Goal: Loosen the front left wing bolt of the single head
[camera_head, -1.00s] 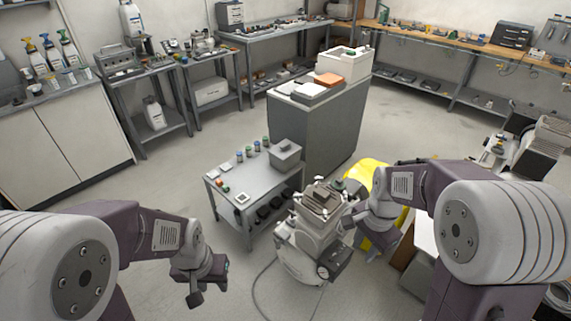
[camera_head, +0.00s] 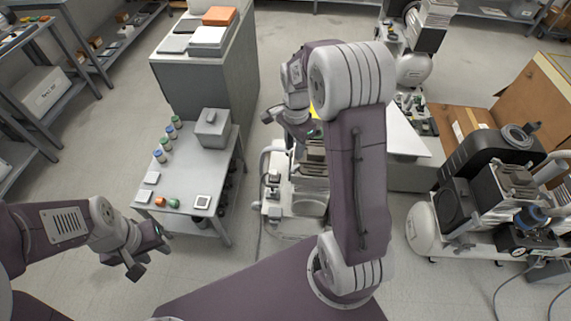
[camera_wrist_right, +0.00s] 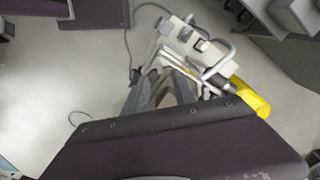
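A pale compressor unit (camera_head: 285,190) stands on the floor right of the small grey table in the head view, partly hidden by my right arm. A pale unit with tube handles (camera_wrist_right: 195,45) shows beyond the fingers in the right wrist view. The wing bolts are too small or hidden to make out, so I cannot tell which is the front left one. My right gripper (camera_head: 290,122) is above and behind the unit, its fingers apart and apparently empty; they also show in the right wrist view (camera_wrist_right: 160,85). My left gripper (camera_head: 148,258) is open and empty, left of the table's front.
A small grey table (camera_head: 185,185) holds a grey box (camera_head: 212,128), bottles and small parts. A tall grey cabinet (camera_head: 215,75) stands behind it. A larger dark compressor (camera_head: 490,195) is at the right. A yellow object (camera_wrist_right: 250,98) lies near the right fingers.

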